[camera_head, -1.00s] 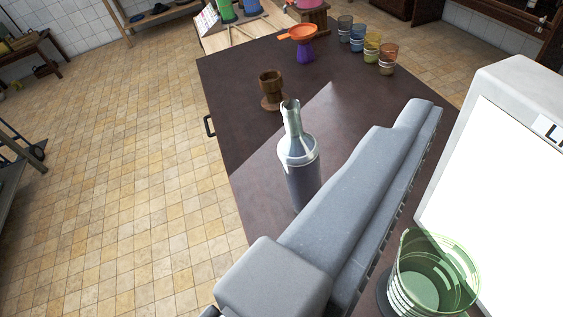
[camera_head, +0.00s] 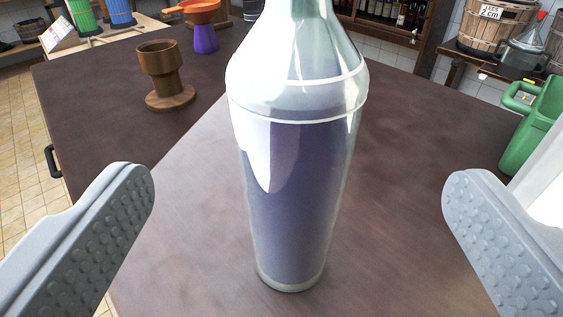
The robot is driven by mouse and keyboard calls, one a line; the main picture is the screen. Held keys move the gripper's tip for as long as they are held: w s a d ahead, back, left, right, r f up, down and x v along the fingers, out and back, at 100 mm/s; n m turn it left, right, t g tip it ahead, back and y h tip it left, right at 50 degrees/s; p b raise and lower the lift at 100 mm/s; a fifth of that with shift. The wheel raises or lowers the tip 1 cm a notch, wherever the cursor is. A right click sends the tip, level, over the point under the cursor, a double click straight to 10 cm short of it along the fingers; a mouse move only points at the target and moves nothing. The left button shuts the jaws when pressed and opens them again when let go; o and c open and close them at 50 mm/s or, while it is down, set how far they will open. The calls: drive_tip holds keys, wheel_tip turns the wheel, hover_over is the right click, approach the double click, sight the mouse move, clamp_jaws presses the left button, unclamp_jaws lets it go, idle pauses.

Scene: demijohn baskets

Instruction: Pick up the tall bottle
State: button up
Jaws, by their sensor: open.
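The tall bottle (camera_head: 297,190) stands upright on the dark brown table (camera_head: 400,150), close in front of the camera. It is clear glass with a purple-grey lower part, and its top is cut off by the upper edge of the picture. My gripper (camera_head: 299,200) is open and empty. One finger is at the left and one at the right, with the bottle between them in the picture. Wide gaps show on both sides, and neither finger touches the bottle.
A brown wooden cup (camera_head: 160,68) stands to the left behind the bottle. An orange and purple funnel-like piece (camera_head: 204,35) is farther back. A green container (camera_head: 535,120) is at the right edge. Shelves with bottles (camera_head: 390,15) and wooden tubs (camera_head: 497,28) are behind the table.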

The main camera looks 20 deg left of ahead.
sight(300, 141)
drive_tip(key=x, duration=0.5)
drive_tip(key=shift+w, duration=0.2)
drive_tip(key=shift+f+x, duration=0.15)
drive_tip(key=shift+x, duration=0.85)
drive_tip(key=shift+f+x, duration=0.15)
drive_tip(key=shift+x, duration=0.85)
drive_tip(key=shift+w+a, duration=0.15)
drive_tip(key=shift+w, duration=0.4)
clamp_jaws()
drive_tip(key=shift+r, duration=0.2)
